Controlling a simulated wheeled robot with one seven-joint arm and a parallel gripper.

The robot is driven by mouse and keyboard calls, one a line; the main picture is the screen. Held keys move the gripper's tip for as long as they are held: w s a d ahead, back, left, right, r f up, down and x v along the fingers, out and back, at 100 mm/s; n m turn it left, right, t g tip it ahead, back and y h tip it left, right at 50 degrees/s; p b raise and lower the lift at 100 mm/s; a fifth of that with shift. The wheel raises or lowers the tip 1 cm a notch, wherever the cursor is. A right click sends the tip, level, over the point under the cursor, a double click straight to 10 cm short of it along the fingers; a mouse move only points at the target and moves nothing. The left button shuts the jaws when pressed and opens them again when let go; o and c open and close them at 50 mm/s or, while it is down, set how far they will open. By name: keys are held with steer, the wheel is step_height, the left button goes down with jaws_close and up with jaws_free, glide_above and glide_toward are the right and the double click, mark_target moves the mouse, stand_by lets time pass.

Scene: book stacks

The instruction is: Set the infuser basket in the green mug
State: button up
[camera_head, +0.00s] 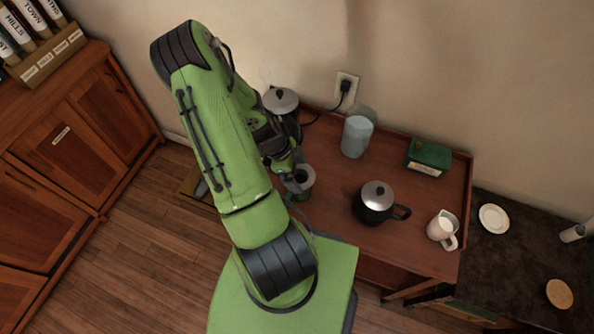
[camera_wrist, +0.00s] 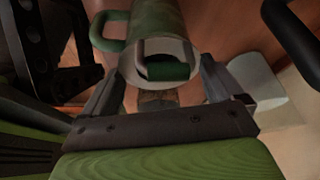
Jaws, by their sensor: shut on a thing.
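The infuser basket (camera_head: 306,175) is a small grey open cylinder at the tip of my arm in the head view. My gripper (camera_wrist: 160,88) is shut on it, with a finger on each side in the wrist view. The green mug (camera_head: 301,195) shows just below the basket in the head view, mostly hidden by it. In the wrist view the mug's green handle (camera_wrist: 108,31) sticks out to the left. The basket and mug overlap in both views. I cannot tell whether the basket is inside the mug or only above it.
A black teapot (camera_head: 375,203) stands right of the basket on the wooden tabletop (camera_head: 335,235). A white plate (camera_head: 493,218) lies on the dark counter.

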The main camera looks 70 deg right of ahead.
steer(key=shift+f, duration=0.3)
steer(key=o, duration=1)
steer(key=shift+r+p, duration=2.25)
steer(key=shift+r, duration=1.85)
